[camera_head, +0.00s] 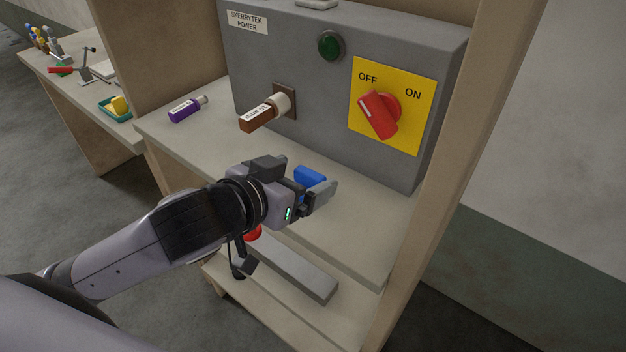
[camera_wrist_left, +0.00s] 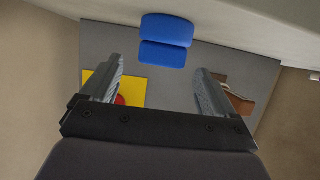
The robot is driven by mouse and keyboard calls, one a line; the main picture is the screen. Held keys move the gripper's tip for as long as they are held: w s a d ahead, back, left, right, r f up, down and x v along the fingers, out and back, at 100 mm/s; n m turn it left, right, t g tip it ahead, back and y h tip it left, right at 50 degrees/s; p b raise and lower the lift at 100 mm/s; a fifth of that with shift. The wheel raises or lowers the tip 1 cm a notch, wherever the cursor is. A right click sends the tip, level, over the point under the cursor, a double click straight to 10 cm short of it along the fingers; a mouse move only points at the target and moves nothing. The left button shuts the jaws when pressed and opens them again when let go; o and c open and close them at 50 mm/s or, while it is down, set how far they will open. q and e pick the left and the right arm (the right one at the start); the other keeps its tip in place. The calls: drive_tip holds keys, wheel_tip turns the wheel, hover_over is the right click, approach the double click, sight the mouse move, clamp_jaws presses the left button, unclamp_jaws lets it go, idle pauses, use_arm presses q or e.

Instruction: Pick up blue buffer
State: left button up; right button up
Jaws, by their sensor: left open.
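The blue buffer (camera_head: 309,178) is on the shelf in front of the grey power box, partly hidden behind my left gripper (camera_head: 325,191) in the head view. In the left wrist view the blue buffer (camera_wrist_left: 166,40) shows as a two-part blue block, centred beyond the fingertips. My left gripper (camera_wrist_left: 158,78) is open, with an empty gap between its two fingers. The head view does not show clearly whether a finger touches the buffer. My right gripper is in neither view.
The grey power box (camera_head: 300,60) has a red switch (camera_head: 378,114) and a plugged-in brown piece (camera_head: 259,117). A purple piece (camera_head: 187,109) lies on the shelf's left. A wooden post (camera_head: 437,180) stands at right. A grey bar (camera_head: 290,272) lies below.

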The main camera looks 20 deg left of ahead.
sight(307, 175)
use_arm(q)
drive_tip(key=shift+x, duration=2.75)
drive_tip(key=shift+f, duration=0.15)
drive_tip(key=c, duration=1.1)
